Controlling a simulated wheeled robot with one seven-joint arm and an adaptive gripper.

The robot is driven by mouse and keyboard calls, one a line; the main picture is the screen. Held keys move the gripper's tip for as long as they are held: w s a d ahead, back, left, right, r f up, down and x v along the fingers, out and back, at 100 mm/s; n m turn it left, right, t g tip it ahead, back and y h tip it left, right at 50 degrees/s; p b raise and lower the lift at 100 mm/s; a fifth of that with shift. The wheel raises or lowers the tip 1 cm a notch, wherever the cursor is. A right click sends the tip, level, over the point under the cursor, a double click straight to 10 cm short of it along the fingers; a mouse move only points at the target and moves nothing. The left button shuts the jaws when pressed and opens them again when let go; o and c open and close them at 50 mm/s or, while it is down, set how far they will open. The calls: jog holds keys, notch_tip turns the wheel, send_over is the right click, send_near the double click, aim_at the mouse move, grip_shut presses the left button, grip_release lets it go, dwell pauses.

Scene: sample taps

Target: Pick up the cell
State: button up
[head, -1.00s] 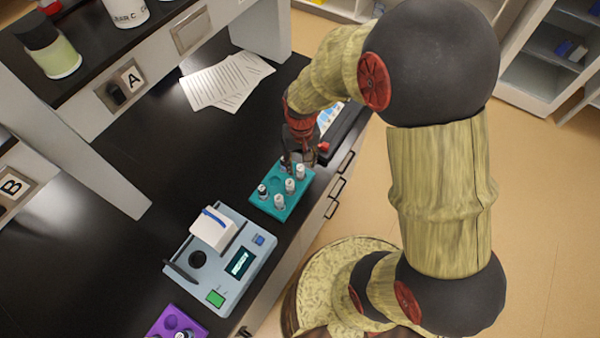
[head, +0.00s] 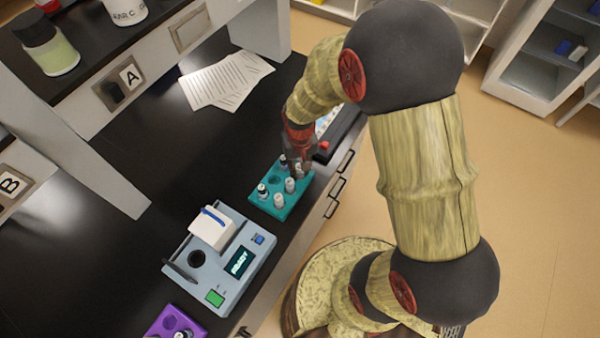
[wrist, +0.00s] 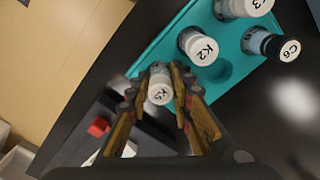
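A teal rack (head: 268,203) on the black bench holds several small white-capped vials. In the wrist view, a vial marked K5 (wrist: 160,90) stands between the fingers of my gripper (wrist: 162,82), with a finger close on each side. Whether the fingers press on it is unclear. In the head view my gripper (head: 299,168) is low over the rack's far right end and partly hides the vial there. Vials marked K2 (wrist: 199,47) and C6 (wrist: 282,47) stand nearby in the rack (wrist: 165,45), C6 with a dark collar.
A grey-blue device (head: 225,280) with a lit display and open white lid stands in front of the rack. A purple rack (head: 165,322) is at the near edge. Papers (head: 225,80) lie behind. A dark item with a red part (head: 324,146) is beside my gripper.

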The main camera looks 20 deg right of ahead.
jog(key=c, duration=0.4)
jog(key=shift+o, duration=0.2)
jog(key=shift+r, duration=0.4)
notch_tip(320, 180, up, 2)
jog(key=shift+r, duration=0.1)
jog(key=s+a+r+p, duration=0.1)
jog(key=s+r+p, duration=0.5)
jog(key=s+r, duration=0.8)
jog(key=shift+a+r, duration=0.2)
jog(key=shift+r, duration=0.3)
